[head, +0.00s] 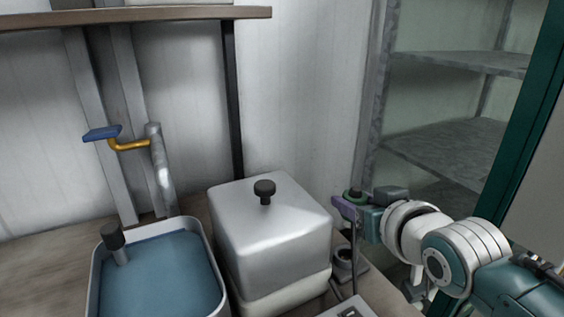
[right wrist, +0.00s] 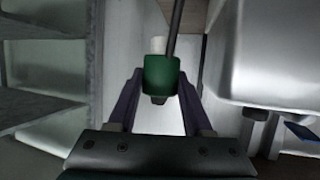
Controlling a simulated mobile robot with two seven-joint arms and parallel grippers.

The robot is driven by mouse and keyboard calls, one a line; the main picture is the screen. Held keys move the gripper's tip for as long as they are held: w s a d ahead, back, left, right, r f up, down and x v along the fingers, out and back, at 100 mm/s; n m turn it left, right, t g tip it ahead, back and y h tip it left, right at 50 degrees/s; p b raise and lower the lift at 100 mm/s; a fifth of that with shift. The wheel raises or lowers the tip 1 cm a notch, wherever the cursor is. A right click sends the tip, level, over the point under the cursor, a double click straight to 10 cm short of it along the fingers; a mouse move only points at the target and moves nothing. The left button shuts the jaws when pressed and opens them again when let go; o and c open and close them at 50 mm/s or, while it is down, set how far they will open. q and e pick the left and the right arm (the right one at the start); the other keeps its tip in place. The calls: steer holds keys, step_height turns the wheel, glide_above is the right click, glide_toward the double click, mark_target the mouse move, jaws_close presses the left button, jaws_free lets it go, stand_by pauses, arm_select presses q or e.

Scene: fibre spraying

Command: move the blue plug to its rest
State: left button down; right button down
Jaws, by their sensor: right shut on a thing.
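My right gripper (head: 347,205) has purple fingers and is shut on a green plug (head: 355,193), held upright-looking above the bench at the right of the metal box. In the right wrist view the green plug (right wrist: 161,76) sits between the fingertips (right wrist: 160,88), with a pale end and a dark cable (right wrist: 175,30). The cable also hangs below the gripper in the head view (head: 354,245). I see no clearly blue plug. My left gripper is not in view.
A metal box with a black knob (head: 270,222) stands left of the gripper. A basin of blue liquid (head: 160,275) and a pipe with a blue-handled valve (head: 128,140) are further left. Grey shelves (head: 455,150) stand behind at the right.

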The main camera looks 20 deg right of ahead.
mark_target(353, 226)
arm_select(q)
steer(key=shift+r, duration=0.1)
arm_select(e)
steer(key=shift+r, duration=0.1)
